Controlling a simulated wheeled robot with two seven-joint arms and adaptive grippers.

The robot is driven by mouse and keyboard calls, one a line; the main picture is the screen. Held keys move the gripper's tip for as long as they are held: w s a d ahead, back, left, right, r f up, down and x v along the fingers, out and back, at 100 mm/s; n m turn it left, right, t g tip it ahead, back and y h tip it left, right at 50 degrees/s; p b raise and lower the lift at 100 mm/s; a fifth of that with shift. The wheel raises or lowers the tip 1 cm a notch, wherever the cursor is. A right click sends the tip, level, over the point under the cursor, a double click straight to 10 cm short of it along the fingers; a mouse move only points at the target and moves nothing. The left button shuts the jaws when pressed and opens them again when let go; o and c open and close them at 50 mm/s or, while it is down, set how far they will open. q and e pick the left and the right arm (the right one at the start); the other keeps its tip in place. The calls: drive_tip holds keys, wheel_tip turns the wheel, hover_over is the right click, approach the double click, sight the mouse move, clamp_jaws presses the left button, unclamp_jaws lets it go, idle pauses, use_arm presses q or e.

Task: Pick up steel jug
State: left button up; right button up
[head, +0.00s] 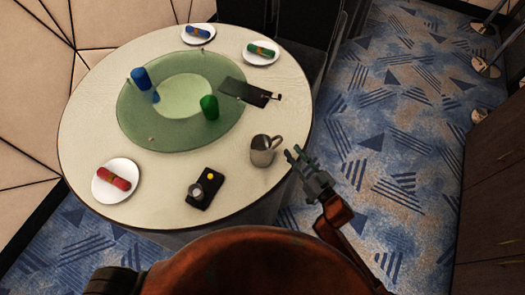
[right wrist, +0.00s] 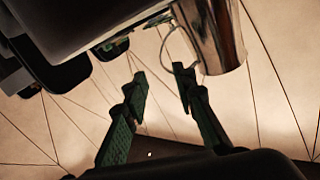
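The steel jug (head: 262,157) stands upright on the round table (head: 90,105) near its right edge, its handle on the side toward my right gripper. My right gripper (head: 293,155) is just right of the jug, at the table's edge, with its fingers apart. In the right wrist view the green fingers (right wrist: 160,74) are open with nothing gripped between them. There the shiny jug (right wrist: 215,38) is at the upper right, its thin handle loop close to the right fingertip. I cannot tell whether they touch. My left gripper is not in view.
A black tray with a small cup (head: 203,188) lies left of the jug. A dark board (head: 245,92) lies behind it. Plates with rolled napkins (head: 116,180) sit around the rim.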

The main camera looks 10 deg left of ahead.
sight(282, 139)
drive_tip(key=x, duration=0.2)
drive_tip(key=shift+w+a, duration=0.25)
drive_tip(key=shift+a, duration=0.1)
drive_tip(key=b+x, duration=0.1)
drive_tip(key=x, duration=0.3)
drive_tip(key=shift+w+a+f+b, duration=0.1)
drive_tip(key=shift+a+f+b, duration=0.05)
drive_tip(key=shift+b, duration=0.25)
drive_tip(key=shift+w+a, duration=0.2)
drive_tip(key=shift+w, duration=0.05)
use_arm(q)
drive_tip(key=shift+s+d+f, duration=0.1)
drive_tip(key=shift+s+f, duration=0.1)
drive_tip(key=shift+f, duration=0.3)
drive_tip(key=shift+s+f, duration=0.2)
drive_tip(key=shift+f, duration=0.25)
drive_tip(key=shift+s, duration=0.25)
use_arm(e)
clamp_jaws()
